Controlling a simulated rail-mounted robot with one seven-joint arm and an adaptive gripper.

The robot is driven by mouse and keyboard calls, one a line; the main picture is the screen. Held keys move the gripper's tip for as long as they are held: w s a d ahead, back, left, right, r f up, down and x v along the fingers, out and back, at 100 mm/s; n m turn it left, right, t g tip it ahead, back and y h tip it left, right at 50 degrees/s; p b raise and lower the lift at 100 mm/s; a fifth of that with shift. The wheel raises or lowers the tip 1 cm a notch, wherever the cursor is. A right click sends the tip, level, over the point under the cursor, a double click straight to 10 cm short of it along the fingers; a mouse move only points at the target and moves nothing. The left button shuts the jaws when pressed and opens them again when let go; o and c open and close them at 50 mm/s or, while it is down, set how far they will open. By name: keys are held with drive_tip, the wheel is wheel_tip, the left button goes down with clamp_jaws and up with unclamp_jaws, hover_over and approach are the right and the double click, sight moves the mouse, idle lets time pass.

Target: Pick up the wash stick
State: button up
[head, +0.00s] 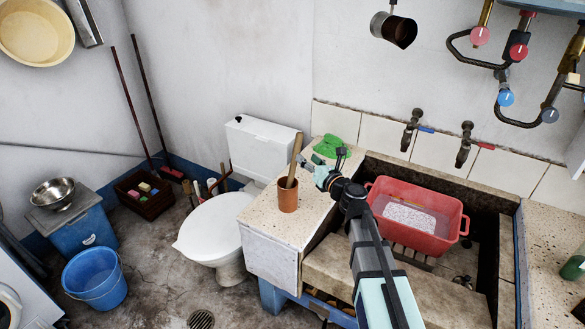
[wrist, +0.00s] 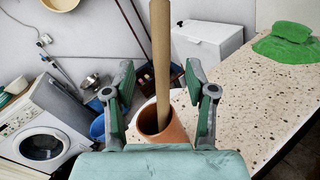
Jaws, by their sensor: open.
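The wash stick, a plain wooden rod (head: 294,160), stands tilted in a brown cup (head: 288,196) on the speckled counter. In the wrist view the stick (wrist: 160,60) rises from the cup (wrist: 172,134), and its top runs out of the picture. My gripper (head: 311,164) is open and empty, just right of the stick above the counter. In the wrist view the stick appears between the two spread fingers (wrist: 160,76), with a gap on each side. The stick's lower end is hidden inside the cup.
A green cloth (head: 333,146) lies at the counter's back. A red basin (head: 418,208) sits in the stone trough at right, below wall taps. A white toilet (head: 212,228) stands left of the counter. The counter around the cup is mostly clear.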

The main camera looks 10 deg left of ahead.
sight(299, 151)
drive_tip(key=shift+p+x, duration=1.05)
drive_tip(key=shift+x, duration=2.8)
clamp_jaws()
